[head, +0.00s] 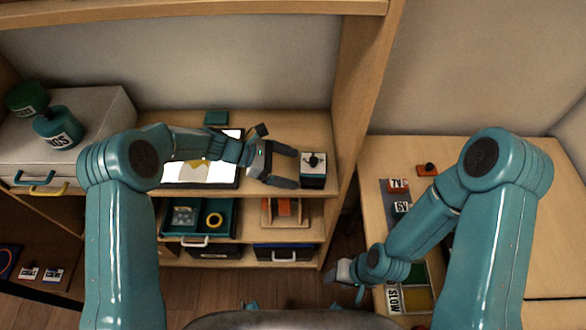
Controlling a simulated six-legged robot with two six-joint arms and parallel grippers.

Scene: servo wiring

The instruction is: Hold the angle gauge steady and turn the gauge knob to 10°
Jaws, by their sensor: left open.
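A small box with a pale top face, dark front and black knob (313,161), which looks like the angle gauge (313,182), stands on the shelf top near the right upright. Its scale and the knob's angle are too small to read. My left gripper (296,167) is open just left of the gauge, its two fingers pointing at it. I cannot tell whether a fingertip touches it. My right gripper (341,277) hangs low by the left edge of the right table, away from the gauge; its jaws are too unclear to judge.
A tablet with a bright screen (190,175) lies under my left forearm. A grey case (100,115) and green weights stand further left. The wooden upright (350,110) rises close right of the gauge. The right table (540,220) holds several small blocks.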

